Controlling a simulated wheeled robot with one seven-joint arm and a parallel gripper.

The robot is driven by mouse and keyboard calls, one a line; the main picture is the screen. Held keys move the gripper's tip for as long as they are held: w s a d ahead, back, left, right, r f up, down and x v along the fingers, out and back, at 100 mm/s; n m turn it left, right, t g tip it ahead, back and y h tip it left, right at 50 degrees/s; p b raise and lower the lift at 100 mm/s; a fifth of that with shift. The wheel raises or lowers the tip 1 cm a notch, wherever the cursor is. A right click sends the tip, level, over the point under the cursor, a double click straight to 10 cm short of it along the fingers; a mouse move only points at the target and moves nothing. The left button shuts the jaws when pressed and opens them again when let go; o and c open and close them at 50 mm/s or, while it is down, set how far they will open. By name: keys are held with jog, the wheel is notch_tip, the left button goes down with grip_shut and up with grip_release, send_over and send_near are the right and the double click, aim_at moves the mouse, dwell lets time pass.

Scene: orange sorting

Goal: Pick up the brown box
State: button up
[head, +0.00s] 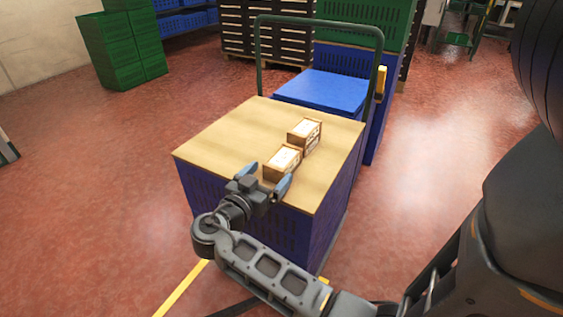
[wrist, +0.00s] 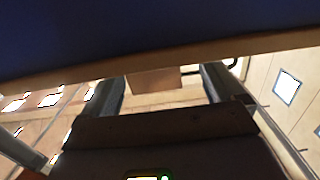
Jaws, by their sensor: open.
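Two brown boxes with pale tops sit one behind the other on a wooden board (head: 225,140). The nearer brown box (head: 283,160) is close to the board's front edge, and the farther brown box (head: 305,134) stands just behind it. My gripper (head: 266,179) is open at the front edge, its fingers spread toward the near end of the nearer box. In the wrist view, a brown box face (wrist: 153,80) shows between the two open fingers. I cannot tell whether the fingertips overlap its sides. The gripper is empty.
The board lies on a blue crate (head: 335,200). Behind it are a lower blue surface (head: 322,90) and a dark green cart handle (head: 258,55). Green crates (head: 122,48) stand at the back left. The board's left side is clear.

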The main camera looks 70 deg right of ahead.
aim_at(280, 165)
jog(key=x, duration=0.5)
jog(key=shift+s+r, duration=0.15)
jog(key=shift+s, duration=0.3)
jog(key=shift+a, duration=0.1)
jog(key=c, duration=1.2)
